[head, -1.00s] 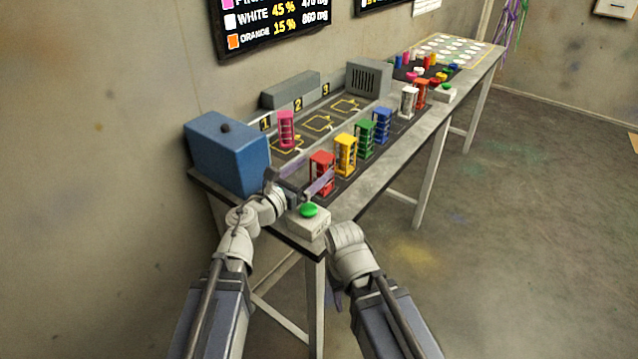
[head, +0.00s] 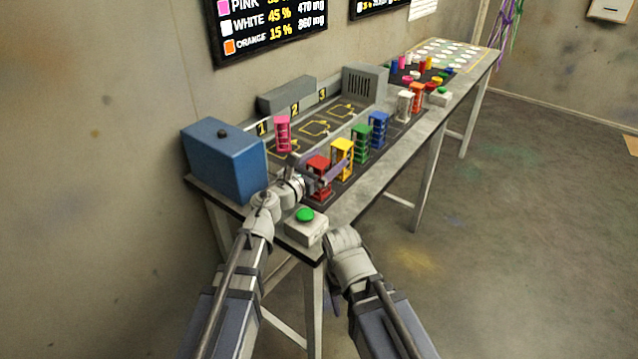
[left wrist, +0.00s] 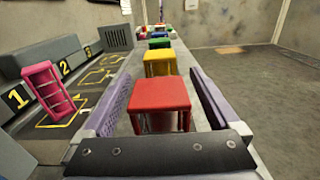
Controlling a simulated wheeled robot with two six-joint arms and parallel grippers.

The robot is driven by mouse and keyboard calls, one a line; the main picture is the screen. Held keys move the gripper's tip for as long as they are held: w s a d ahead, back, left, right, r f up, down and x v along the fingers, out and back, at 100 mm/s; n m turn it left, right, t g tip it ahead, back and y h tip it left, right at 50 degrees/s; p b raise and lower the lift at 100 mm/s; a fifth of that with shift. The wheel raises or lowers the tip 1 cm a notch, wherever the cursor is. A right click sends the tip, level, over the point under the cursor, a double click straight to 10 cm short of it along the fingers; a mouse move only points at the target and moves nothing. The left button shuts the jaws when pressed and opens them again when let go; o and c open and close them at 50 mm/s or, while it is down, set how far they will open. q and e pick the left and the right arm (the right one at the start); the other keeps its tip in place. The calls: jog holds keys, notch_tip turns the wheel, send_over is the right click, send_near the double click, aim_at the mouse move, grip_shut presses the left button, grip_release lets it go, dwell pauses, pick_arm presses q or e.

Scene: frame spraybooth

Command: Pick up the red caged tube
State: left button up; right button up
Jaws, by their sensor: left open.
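The red caged tube (head: 319,166) stands upright at the near end of the row on the table. In the left wrist view its red top (left wrist: 160,94) lies between the two purple fingers. My left gripper (head: 322,174) is open, with one finger on each side of the red cage; I cannot tell whether either finger touches it. Part of the red cage is hidden behind the gripper in the head view. My right arm (head: 348,258) hangs in front of the table's near edge; its fingers are mostly hidden.
Yellow (head: 342,152), green (head: 361,143) and blue (head: 379,129) caged tubes stand behind the red one. A pink caged tube (head: 283,133) stands by marker 1. A blue box (head: 225,160) is at left; a green button (head: 305,215) sits at the near corner.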

pick_arm(q)
grip_shut()
dwell(0.8)
